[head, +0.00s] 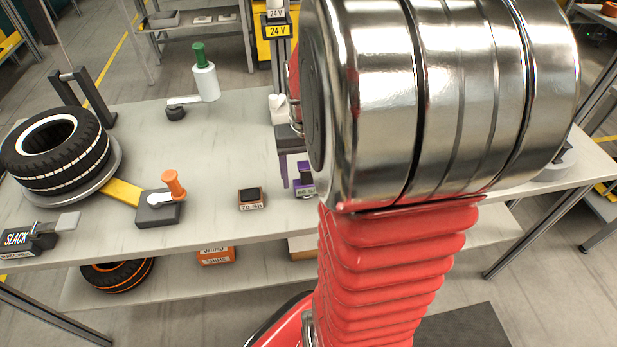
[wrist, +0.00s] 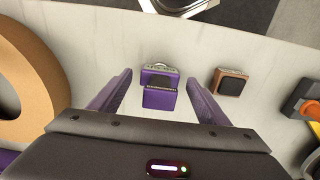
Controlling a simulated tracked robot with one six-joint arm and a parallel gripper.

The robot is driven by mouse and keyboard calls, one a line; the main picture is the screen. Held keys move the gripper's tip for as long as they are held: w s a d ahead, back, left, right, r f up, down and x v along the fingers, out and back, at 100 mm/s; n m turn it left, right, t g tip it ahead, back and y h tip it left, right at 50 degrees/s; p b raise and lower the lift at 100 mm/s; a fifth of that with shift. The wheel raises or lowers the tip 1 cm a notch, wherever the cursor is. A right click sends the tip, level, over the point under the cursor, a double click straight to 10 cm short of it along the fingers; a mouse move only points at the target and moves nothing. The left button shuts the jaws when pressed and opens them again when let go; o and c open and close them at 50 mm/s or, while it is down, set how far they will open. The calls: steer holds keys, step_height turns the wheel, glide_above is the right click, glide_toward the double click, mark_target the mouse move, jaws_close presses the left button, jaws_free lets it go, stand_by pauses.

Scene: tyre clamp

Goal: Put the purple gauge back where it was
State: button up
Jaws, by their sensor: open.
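The purple gauge (wrist: 160,92) stands on the pale bench top. It shows between the two purple fingers of my gripper (wrist: 160,77), with a gap on each side. My gripper is open and holds nothing. In the head view the purple gauge (head: 305,188) is partly hidden behind my arm and its label is only partly visible. One purple finger of my gripper (head: 284,168) shows just to its left. I cannot tell how far the fingertips are above the bench.
A brown gauge (head: 250,198) stands left of the purple one; the wrist view shows it (wrist: 229,84) to the right. An orange-handled clamp (head: 160,205) and a tyre (head: 55,150) lie further left. A white bottle (head: 206,82) stands behind. A tan ring (wrist: 32,90) lies left in the wrist view.

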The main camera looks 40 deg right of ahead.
step_height(320, 180, up, 11)
steer(key=shift+f, duration=0.2)
stand_by(0.6)
steer(key=s+a+r+n+t, duration=0.1)
steer(key=a+n+t, duration=0.1)
steer(key=a, duration=0.9)
steer(key=s+a+n+t, duration=0.2)
steer(key=a+n+t, duration=0.1)
steer(key=a, duration=0.8)
steer(key=shift+s+a+r+n+t, duration=0.25)
steer(key=shift+r+n+t, duration=0.1)
steer(key=shift+n, duration=0.55)
